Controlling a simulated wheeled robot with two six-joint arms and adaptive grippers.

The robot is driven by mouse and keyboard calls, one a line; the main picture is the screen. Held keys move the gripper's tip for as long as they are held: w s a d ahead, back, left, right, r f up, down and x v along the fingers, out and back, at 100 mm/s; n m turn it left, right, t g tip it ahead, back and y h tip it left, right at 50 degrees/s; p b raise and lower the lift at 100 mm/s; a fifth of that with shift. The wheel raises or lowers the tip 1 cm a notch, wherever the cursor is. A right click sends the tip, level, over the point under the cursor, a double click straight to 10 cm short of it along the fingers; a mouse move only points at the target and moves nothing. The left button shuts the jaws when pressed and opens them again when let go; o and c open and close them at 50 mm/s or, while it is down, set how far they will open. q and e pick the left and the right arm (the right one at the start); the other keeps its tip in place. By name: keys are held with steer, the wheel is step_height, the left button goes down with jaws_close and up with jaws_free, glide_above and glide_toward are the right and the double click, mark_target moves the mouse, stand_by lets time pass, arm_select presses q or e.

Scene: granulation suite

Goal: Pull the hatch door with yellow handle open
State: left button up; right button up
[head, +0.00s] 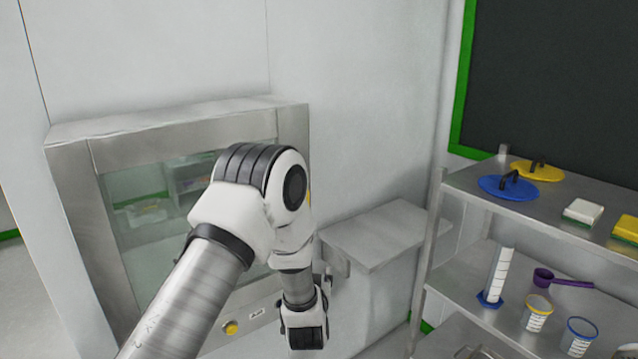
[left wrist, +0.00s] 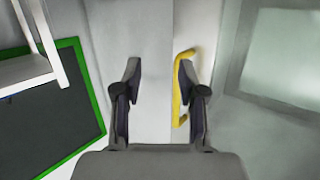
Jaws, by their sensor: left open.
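The hatch (head: 75,160) is a metal-framed box on the wall with a glass door (head: 135,195), and it looks shut. My left arm crosses in front of it and hides its right side. Only a sliver of the yellow handle (head: 308,197) shows beside my wrist. In the left wrist view the yellow handle (left wrist: 177,95) is an upright bar. My left gripper (left wrist: 160,70) is open and empty. The handle shows between its fingers, close to the right finger and partly behind it. I cannot tell whether they touch. My right gripper is out of view.
A metal ledge (head: 375,235) juts from the wall right of the hatch. A shelf rack (head: 470,190) at the right holds lids, sponges, a cylinder and cups. A yellow button (head: 231,328) sits low on the hatch front. A green-framed dark panel (head: 560,80) is behind the rack.

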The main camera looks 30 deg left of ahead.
arm_select(q)
steer(key=w+a+r+n+t+y+p, duration=0.1)
steer(key=w+a+r+n+y, duration=0.2)
steer(key=r, duration=0.8)
steer(key=shift+m, duration=0.5)
steer(key=p+x, duration=0.3)
steer(key=x, duration=0.4)
steer(key=shift+s+a+f, duration=0.1)
steer(key=shift+a+f, duration=0.1)
steer(key=shift+a, duration=0.25)
steer(key=shift+s+a, duration=0.1)
steer(key=shift+s, duration=0.05)
jaws_close()
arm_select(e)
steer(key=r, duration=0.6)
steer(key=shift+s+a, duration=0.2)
